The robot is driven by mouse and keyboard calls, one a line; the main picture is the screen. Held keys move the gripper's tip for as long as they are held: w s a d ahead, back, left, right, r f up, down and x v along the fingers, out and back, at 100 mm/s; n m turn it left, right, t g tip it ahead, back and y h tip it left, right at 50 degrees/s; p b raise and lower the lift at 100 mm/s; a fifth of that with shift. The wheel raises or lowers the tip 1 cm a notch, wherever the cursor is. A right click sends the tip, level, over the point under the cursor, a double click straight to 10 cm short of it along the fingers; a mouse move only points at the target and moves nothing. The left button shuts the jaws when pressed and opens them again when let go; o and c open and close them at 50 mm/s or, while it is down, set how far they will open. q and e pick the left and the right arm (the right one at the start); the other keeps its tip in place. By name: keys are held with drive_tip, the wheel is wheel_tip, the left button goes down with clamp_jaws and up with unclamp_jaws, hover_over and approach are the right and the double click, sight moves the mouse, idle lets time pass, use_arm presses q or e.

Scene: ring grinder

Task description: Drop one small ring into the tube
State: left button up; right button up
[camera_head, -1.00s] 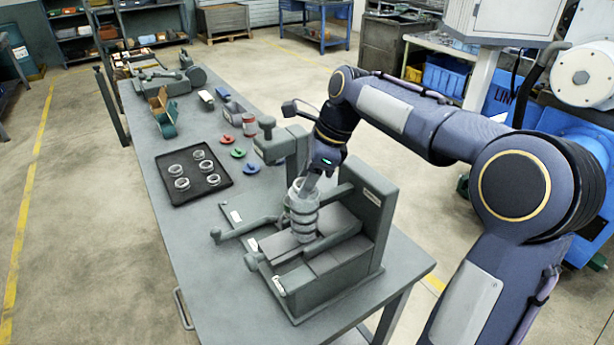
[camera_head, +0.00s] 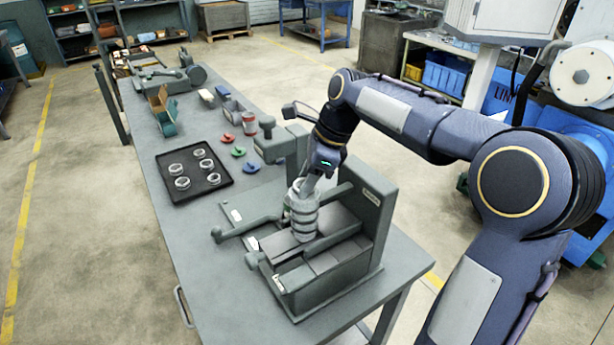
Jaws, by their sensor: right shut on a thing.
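The grey ribbed tube (camera_head: 305,222) stands upright in the grey grinder fixture (camera_head: 335,262) near the table's front. My right gripper (camera_head: 304,187) points down at the tube's top opening, with its fingertips at the rim. It is shut on a small ring, which is mostly hidden by the fingers and the rim. I cannot tell how far the ring is inside the tube. Several metal rings (camera_head: 182,183) lie on the black tray (camera_head: 188,196) to the left. My left gripper is not in view.
The fixture's upright plate (camera_head: 370,220) stands close to the right of the tube, and a lever handle (camera_head: 243,228) sticks out left. The table's left front is clear.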

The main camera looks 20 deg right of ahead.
idle(0.3)
drive_tip(key=o, duration=1.6)
drive_tip(key=shift+o, duration=0.2)
wheel_tip(320, 180, up, 7)
drive_tip(key=p, duration=0.4)
drive_tip(key=shift+p, duration=0.35)
